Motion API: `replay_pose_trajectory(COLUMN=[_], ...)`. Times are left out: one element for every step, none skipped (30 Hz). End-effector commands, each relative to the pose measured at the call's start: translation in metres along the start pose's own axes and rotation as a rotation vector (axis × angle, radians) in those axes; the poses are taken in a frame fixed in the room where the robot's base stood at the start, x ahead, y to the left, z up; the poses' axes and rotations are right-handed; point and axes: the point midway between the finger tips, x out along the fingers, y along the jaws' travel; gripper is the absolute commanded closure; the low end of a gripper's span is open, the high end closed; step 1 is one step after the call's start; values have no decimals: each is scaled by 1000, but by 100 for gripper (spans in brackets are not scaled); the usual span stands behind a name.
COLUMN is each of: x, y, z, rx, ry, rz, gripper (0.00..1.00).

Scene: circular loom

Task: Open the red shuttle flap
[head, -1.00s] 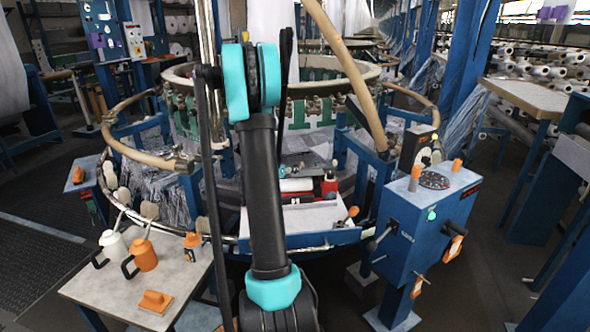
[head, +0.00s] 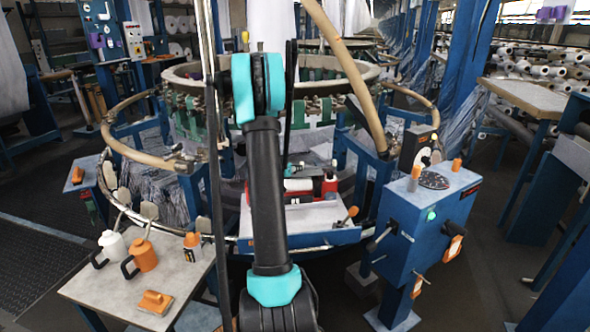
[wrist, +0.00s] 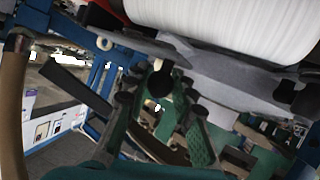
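The red shuttle (head: 329,187) lies on a pale shelf at the front of the loom, with a white roll (head: 298,184) beside its red end. In the wrist view, the large white roll (wrist: 215,15) fills the top, with a grey plate (wrist: 200,60) under it and a bit of red at the top edge. I cannot make out which part is the flap. My gripper (wrist: 160,92) is below the roll, its dark and green fingers apart. A dark round shape shows between them; I cannot tell whether they touch it. In the head view my arm hides most of the gripper.
A blue control box (head: 405,235) stands right of the shelf. A table (head: 190,275) at left holds a white jug (head: 113,247), an orange jug (head: 145,254) and an orange brush (head: 155,301). The loom's wooden ring (head: 130,153) and slanted pole (head: 335,45) are close to my arm.

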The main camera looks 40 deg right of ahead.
Motion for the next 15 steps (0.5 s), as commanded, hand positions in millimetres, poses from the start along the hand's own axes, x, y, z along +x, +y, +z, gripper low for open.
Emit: replay_pose_trajectory(x=[0, 0, 0, 0, 0, 0, 0, 0, 0, 0, 0, 0, 0, 0, -1], y=[0, 0, 0, 0, 0, 0, 0, 0, 0, 0, 0, 0, 0, 0, 0], z=[0, 0, 0, 0, 0, 0, 0, 0, 0, 0, 0, 0, 0, -1, -1], rx=[0, 0, 0, 0, 0, 0, 0, 0, 0, 0, 0, 1, 2, 4, 8], ry=[0, 0, 0, 0, 0, 0, 0, 0, 0, 0, 0, -1, -1, -3, -6], rz=[0, 0, 0, 0, 0, -1, -1, -1, -1, -1, -1, -1, -2, -3, -5], gripper=[93, 97, 100, 100, 100, 100, 100, 100, 100, 100, 100, 100, 100, 100, 100])
